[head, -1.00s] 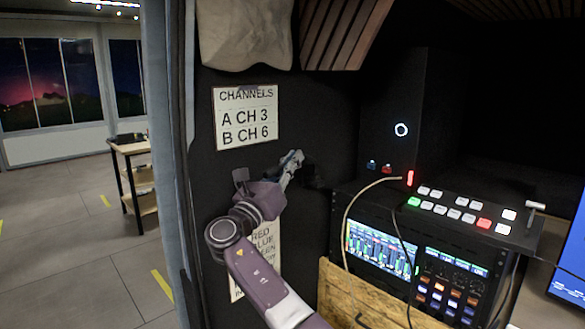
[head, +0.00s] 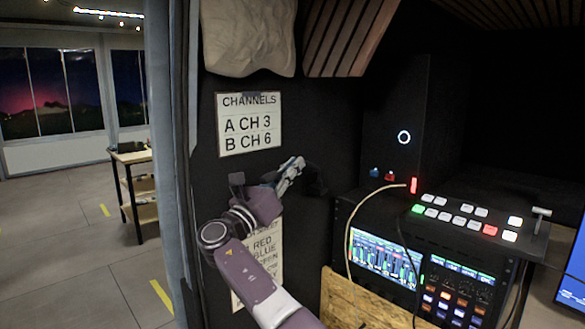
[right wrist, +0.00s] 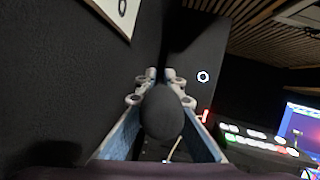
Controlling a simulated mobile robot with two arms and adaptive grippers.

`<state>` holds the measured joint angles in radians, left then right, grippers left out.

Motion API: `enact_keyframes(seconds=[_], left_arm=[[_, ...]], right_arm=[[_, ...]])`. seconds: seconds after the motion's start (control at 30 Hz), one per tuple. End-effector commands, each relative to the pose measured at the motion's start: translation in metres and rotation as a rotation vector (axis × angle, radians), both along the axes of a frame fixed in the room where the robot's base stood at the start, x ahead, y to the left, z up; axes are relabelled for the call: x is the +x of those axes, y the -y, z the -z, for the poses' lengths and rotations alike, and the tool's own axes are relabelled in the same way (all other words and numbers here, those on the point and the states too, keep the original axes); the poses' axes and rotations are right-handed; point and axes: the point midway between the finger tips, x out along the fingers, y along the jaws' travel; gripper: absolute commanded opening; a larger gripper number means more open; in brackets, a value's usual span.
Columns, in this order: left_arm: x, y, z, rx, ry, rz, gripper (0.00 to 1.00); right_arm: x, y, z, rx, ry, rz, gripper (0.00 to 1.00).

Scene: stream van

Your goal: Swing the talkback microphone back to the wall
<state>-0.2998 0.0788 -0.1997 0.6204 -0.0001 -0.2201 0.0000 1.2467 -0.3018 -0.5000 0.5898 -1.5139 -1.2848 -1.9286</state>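The talkback microphone shows in the right wrist view as a dark round foam ball (right wrist: 161,112) between the two fingers of my right gripper (right wrist: 161,76). The fingers are drawn in along both sides of the ball, and their tips stand a little apart beyond it. In the head view my right gripper (head: 298,166) is at the black wall, right of and below the channels sign. The microphone (head: 315,181) is only a dark shape there, hard to part from the wall. Its arm and mount cannot be made out. My left gripper is not in view.
The channels sign (head: 249,121) hangs on the black wall, with a second sign (head: 262,250) partly behind my arm. A rack with a lit screen (head: 380,258) and a button panel (head: 465,216) stands at the right. A cable (head: 352,228) loops down in front of the rack.

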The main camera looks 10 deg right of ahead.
Motion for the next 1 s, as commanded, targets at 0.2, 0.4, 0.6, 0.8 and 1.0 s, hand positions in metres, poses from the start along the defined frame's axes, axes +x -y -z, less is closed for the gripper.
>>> enact_keyframes(seconds=[0.2,0.4,0.6,0.8,1.0], left_arm=[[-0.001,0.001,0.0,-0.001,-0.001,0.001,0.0],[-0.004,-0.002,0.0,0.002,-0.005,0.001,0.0],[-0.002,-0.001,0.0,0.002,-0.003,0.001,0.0],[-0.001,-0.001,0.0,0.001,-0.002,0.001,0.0],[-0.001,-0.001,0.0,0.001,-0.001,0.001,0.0]], right_arm=[[0.0,0.0,0.0,-0.001,0.001,0.0,0.23],[-0.001,-0.001,0.0,-0.002,0.001,0.0,0.23],[-0.013,-0.015,0.008,-0.001,0.001,-0.003,0.23],[-0.035,-0.038,0.021,0.0,0.0,-0.003,0.23],[-0.047,-0.049,0.028,-0.001,0.0,0.0,0.23]])
